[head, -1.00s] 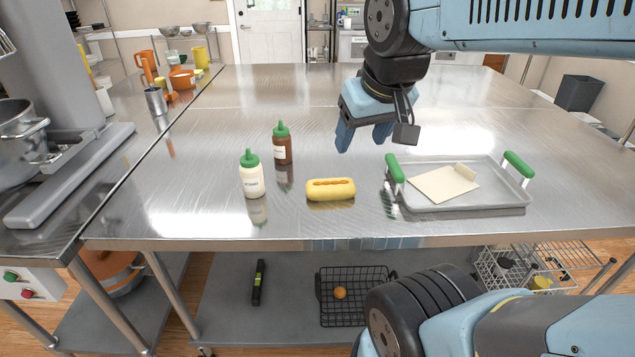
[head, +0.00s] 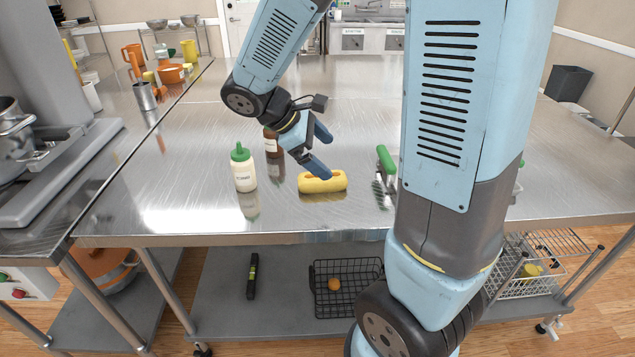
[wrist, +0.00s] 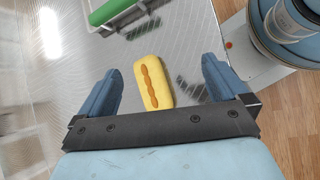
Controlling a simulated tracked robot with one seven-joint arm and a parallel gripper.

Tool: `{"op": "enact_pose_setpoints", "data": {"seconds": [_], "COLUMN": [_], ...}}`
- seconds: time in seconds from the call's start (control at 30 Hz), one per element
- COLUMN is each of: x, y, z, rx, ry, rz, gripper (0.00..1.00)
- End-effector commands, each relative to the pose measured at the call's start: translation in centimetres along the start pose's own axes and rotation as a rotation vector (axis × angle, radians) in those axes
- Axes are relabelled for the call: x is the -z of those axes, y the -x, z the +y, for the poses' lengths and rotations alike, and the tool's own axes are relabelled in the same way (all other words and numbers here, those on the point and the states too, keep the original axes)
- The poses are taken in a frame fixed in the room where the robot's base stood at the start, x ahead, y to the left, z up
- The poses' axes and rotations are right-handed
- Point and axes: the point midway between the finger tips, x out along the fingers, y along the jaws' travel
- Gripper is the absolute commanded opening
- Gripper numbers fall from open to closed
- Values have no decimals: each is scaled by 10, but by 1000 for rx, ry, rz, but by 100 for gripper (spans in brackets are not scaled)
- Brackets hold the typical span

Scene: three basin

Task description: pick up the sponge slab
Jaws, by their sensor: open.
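A yellow slab (head: 312,184) with a wavy orange stripe on top, looking like a hot dog, lies on the steel table; I take it as the sponge slab. In the wrist view the yellow slab (wrist: 162,82) lies lengthwise between the two fingers, apart from both. My gripper (head: 321,150) is open and empty, tilted, just above the slab in the head view. One fingertip overlaps the slab's upper edge there. My gripper (wrist: 162,68) also shows in the wrist view with its blue fingers spread wide. The exact height gap cannot be told.
A white bottle with a green cap (head: 243,170) stands left of the slab. A brown bottle (head: 272,143) stands behind it, partly hidden by my gripper. A tray's green handle (head: 386,159) shows at right; my arm hides most of the tray. The table's front edge is close.

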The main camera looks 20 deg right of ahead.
Motion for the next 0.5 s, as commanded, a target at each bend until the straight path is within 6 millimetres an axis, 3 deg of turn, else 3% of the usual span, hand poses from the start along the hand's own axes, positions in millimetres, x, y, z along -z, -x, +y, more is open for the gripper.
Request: {"op": "enact_pose_setpoints", "data": {"seconds": [0.3, 0.5], "x": [69, 96], "y": [-16, -21], "z": [13, 16], "rx": [-134, -189], "ry": [365, 493], "rz": [-231, -313], "gripper": [100, 100]}}
